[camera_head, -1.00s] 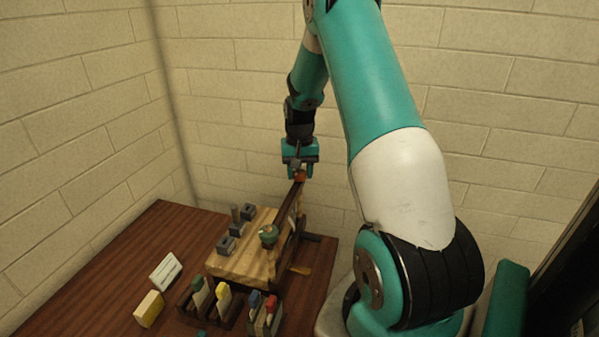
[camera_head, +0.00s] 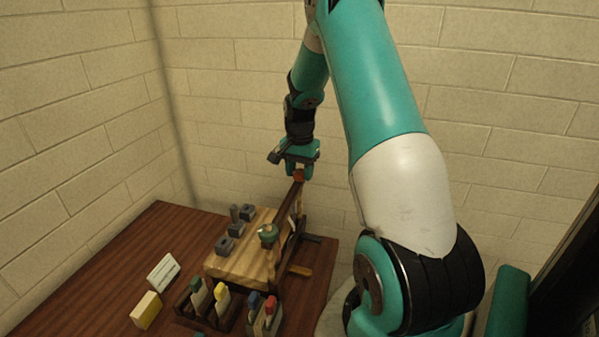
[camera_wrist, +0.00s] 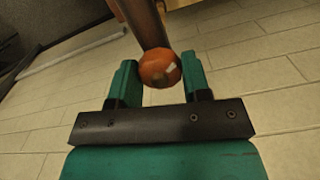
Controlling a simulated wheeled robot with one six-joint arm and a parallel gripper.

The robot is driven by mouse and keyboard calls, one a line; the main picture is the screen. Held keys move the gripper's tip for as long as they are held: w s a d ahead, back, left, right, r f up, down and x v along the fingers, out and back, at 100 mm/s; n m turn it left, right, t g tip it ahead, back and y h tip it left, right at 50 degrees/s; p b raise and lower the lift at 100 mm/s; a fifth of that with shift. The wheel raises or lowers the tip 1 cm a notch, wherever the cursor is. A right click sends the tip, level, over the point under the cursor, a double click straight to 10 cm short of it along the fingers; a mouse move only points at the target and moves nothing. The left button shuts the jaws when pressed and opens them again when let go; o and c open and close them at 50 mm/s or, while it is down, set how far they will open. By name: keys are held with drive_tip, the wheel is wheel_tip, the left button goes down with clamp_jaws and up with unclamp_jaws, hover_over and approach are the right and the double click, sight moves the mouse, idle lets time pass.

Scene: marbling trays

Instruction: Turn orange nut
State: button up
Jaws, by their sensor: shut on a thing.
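The orange nut (camera_wrist: 158,69) is a rounded orange piece at the end of a brown wooden bar. It sits between the two teal fingers of my gripper (camera_wrist: 160,82) in the wrist view. My gripper is shut on it. In the head view my gripper (camera_head: 298,172) is at the top of the wooden frame (camera_head: 290,205), and a bit of the orange nut (camera_head: 298,175) shows below the fingers.
Racks with coloured tools, a yellow block (camera_head: 146,310) and a white card (camera_head: 164,271) are nearer. A brick wall is behind.

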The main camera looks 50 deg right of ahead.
idle(0.4)
drive_tip(key=o, duration=0.9)
wheel_tip(320, 180, up, 18)
drive_tip(key=b, duration=0.3)
drive_tip(key=shift+f+b, duration=0.25)
drive_tip(key=shift+b, duration=0.15)
